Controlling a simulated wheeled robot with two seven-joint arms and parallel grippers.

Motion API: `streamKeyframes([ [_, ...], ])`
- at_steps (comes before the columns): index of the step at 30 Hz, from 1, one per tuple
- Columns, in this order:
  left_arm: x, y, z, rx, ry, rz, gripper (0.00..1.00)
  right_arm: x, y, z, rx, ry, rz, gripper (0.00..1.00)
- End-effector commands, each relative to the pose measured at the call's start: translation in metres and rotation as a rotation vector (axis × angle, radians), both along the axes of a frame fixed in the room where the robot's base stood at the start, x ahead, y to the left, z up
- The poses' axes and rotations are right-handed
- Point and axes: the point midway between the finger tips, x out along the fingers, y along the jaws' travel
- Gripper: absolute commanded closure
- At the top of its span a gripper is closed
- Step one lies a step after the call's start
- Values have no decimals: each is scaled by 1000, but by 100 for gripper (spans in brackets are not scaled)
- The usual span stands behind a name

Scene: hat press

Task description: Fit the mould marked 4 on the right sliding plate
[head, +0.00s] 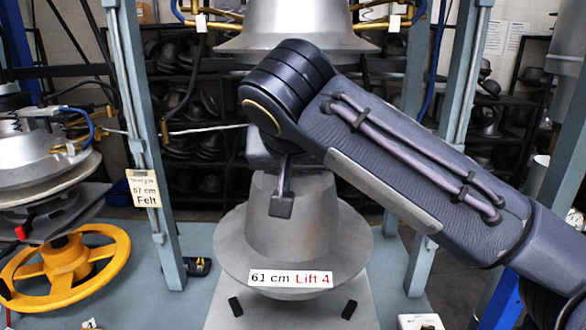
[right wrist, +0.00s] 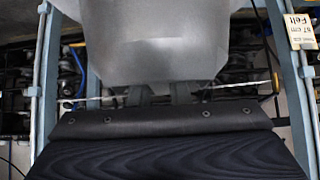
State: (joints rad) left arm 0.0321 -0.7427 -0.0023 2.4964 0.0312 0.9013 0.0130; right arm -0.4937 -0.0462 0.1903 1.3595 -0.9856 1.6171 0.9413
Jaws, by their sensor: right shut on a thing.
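The mould marked 4 (head: 335,240) is a grey metal hat form with a wide brim. Its label reads "61 cm Lift 4". It is upright over a flat grey sliding plate (head: 220,312); I cannot tell whether it touches the plate. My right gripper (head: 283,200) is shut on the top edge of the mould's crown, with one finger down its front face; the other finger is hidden. In the right wrist view the mould's grey wall (right wrist: 155,45) fills the top middle, with the gripper fingers (right wrist: 160,93) against it. My left gripper is not in view.
Two dark pegs (head: 236,306) (head: 349,309) show on the plate in front of the brim. A large upper press form (head: 290,30) hangs above. Blue-grey posts (head: 150,150) stand either side. At left is another press with a yellow handwheel (head: 75,270).

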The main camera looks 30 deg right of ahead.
Motion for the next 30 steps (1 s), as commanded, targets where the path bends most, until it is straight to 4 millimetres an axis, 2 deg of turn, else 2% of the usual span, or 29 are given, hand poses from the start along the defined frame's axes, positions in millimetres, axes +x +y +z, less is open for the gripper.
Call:
streamKeyframes([
  [14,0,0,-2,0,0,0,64,0,0,-1,1,-6,0,100],
  [30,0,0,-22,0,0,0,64,-3,2,-25,3,-4,0,100],
])
